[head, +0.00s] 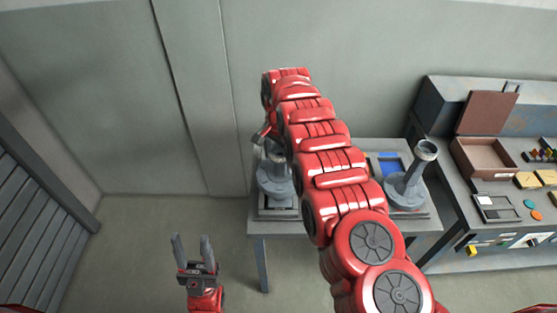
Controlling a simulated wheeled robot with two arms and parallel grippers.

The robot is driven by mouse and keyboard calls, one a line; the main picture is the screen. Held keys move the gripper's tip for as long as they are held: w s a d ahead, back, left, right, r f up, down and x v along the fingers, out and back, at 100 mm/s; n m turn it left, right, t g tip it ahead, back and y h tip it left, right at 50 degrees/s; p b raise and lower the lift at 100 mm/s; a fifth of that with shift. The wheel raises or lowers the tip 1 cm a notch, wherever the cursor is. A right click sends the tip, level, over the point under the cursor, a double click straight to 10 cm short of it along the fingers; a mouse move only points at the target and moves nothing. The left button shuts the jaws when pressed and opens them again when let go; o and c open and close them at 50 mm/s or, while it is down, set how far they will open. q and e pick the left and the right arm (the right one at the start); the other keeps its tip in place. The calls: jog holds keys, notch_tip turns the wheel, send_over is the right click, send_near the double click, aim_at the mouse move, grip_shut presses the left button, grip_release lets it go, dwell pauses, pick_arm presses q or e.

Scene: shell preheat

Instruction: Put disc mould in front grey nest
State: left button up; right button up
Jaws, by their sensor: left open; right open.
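My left gripper (195,250) is open and empty, pointing up over bare floor left of the small grey table (340,230). My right arm stretches across the middle of the head view to the table's left side. My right gripper (264,134) is partly hidden by its own arm; it is open, above or beside a grey stand-like device (274,182). A second grey device (410,180) with a tilted cylinder stands at the table's right. I cannot make out the disc mould or the front grey nest; my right arm covers much of the table.
A blue square (389,165) lies at the table's back right. A workbench (460,225) at the right holds an open brown box (485,158), yellow blocks (527,180) and small coloured discs. A grey wall stands behind. The floor at the left is clear.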

aim_at(278, 149)
notch_tip(278, 149, up, 7)
jog(key=shift+b, duration=1.25)
notch_tip(278, 149, up, 4)
jog(key=p, duration=0.3)
jog(key=shift+a, duration=0.1)
jog(key=shift+s+r+p, duration=0.15)
jog(key=shift+r+p, duration=0.1)
jog(key=shift+p, duration=0.15)
jog(key=shift+f, duration=0.1)
